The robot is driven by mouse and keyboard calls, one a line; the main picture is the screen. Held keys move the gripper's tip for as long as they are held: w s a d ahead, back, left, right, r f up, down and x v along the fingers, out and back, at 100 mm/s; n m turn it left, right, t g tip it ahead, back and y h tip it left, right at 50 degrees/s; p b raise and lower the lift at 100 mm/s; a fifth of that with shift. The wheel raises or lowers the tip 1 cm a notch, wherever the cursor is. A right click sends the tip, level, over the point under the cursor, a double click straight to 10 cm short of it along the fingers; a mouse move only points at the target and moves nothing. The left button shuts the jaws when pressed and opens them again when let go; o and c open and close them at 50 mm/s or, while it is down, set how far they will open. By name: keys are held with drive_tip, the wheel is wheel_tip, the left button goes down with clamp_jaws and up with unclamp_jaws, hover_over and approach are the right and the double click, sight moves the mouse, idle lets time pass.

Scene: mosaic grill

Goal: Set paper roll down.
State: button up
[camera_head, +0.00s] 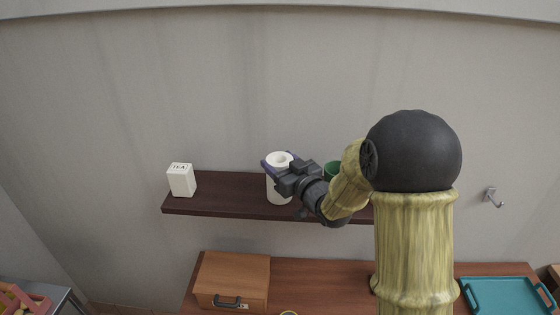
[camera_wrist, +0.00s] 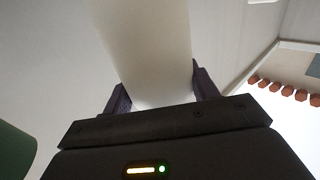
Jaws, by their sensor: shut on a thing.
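The white paper roll (camera_head: 279,188) stands upright at the middle of the dark wall shelf (camera_head: 225,207) in the head view. Its open core faces up. My gripper (camera_head: 281,165) is shut on the roll near its upper part, with the purple fingers on either side of it. In the wrist view the pale roll (camera_wrist: 148,45) fills the space between the fingers (camera_wrist: 158,92). I cannot tell whether the bottom of the roll touches the shelf or hovers just over it.
A white tea box (camera_head: 181,180) stands on the shelf's left end. A green container (camera_head: 333,169) is close to the right of the roll, partly hidden by my arm. Below are a wooden box (camera_head: 232,279) and a teal tray (camera_head: 505,295). The shelf between tea box and roll is clear.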

drive_tip(key=shift+f, duration=0.15)
drive_tip(key=o, duration=1.3)
drive_tip(key=shift+r, duration=0.25)
drive_tip(key=shift+s+d+f, duration=0.15)
drive_tip(key=shift+s+d, duration=0.05)
drive_tip(key=b+v, duration=0.4)
drive_tip(key=v, duration=0.7)
drive_tip(key=shift+s+d+b, duration=0.1)
drive_tip(key=shift+s+b, duration=0.15)
drive_tip(key=shift+b, duration=0.1)
